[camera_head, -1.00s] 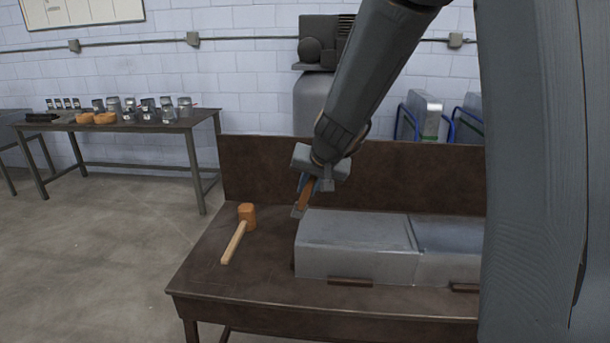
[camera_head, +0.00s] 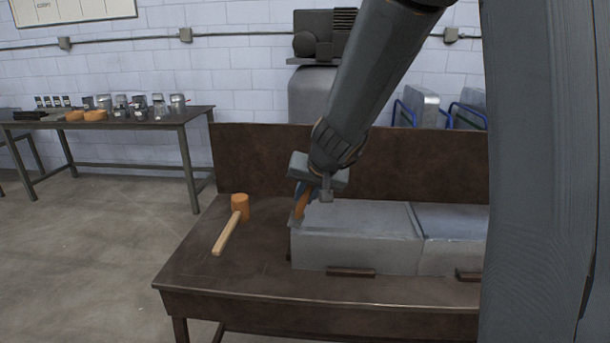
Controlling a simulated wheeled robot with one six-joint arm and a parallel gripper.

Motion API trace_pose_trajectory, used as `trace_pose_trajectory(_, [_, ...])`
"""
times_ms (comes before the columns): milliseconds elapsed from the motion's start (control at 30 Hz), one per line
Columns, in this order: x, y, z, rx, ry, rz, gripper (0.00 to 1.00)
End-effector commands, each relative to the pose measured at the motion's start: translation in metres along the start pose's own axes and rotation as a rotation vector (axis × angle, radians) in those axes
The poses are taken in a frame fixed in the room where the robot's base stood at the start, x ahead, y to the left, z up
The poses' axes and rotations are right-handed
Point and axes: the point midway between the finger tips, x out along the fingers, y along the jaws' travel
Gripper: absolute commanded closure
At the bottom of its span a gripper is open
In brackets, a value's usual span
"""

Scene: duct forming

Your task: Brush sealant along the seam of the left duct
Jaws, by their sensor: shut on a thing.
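The left duct (camera_head: 358,243) is a grey sheet-metal box lying on the brown workbench. Another duct (camera_head: 455,238) adjoins its right end, and the joint between them shows as a line. My gripper (camera_head: 303,192) is shut on a brush (camera_head: 301,205) with an orange-brown handle. The brush points down at the far left end of the left duct's top. Its grey tip is at or just above the top left edge; I cannot tell whether it touches. The fingertips are partly hidden by the gripper body.
A mallet (camera_head: 232,224) lies on the workbench (camera_head: 200,262) left of the duct. The bench has a tall back panel (camera_head: 255,165). Small brackets (camera_head: 350,272) sit along the duct's front. A side table (camera_head: 165,118) with several cans stands at the back left.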

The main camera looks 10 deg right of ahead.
Motion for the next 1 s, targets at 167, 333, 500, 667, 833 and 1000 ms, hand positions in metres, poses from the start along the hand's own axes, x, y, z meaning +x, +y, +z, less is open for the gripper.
trace_pose_trajectory(167, [-0.002,0.013,-0.003,-0.003,-0.001,-0.003,1.00])
trace_pose_trajectory(333, [-0.002,0.022,-0.004,-0.010,-0.004,-0.009,1.00])
trace_pose_trajectory(500, [-0.005,0.021,-0.005,-0.013,-0.006,-0.009,1.00])
trace_pose_trajectory(667, [-0.002,0.011,-0.002,-0.010,-0.005,-0.007,1.00])
trace_pose_trajectory(833, [0.000,0.001,0.000,-0.003,-0.003,-0.003,1.00])
trace_pose_trajectory(1000, [-0.016,-0.005,-0.011,-0.004,0.006,0.002,1.00])
